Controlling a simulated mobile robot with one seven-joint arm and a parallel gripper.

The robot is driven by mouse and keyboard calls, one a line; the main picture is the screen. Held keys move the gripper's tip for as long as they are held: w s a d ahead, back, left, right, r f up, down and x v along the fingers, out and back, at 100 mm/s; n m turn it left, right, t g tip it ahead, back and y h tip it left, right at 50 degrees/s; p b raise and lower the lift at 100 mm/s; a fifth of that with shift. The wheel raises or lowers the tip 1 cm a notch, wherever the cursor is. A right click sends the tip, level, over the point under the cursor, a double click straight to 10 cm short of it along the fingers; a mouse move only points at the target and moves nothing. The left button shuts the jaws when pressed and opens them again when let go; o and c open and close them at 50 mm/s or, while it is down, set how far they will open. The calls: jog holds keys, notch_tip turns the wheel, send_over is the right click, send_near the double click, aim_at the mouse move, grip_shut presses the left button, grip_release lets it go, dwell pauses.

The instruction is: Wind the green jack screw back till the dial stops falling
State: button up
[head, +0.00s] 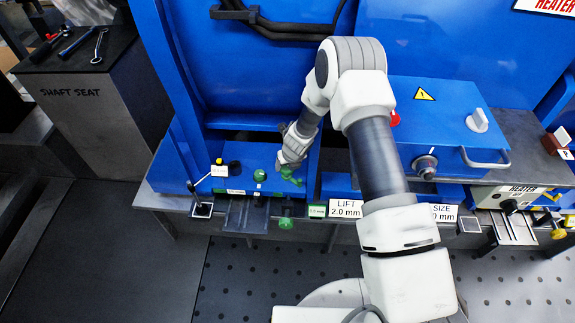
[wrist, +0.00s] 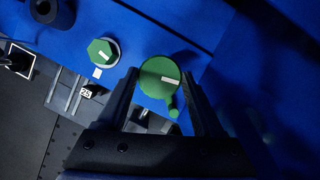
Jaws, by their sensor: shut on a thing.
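My gripper (head: 288,163) reaches down to the blue block at the front of the machine and is shut on a green knob (head: 291,177). In the wrist view the green knob (wrist: 157,72) is round, with a white mark and a small side lever (wrist: 173,108). It sits between the two fingers (wrist: 163,84). A green part (head: 286,222) hangs below at the front edge. I cannot make out a dial reading.
A black knob (head: 234,167) is left of the green knobs. A LIFT 2.0 mm label (head: 346,209) is at the ledge. A blue box (head: 440,120) with a handle and grey knob stands to the right. The SHAFT SEAT stand (head: 95,105) holds tools at the left.

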jog(key=o, duration=1.4)
jog(key=shift+r+p, duration=0.15)
jog(key=shift+p, duration=0.15)
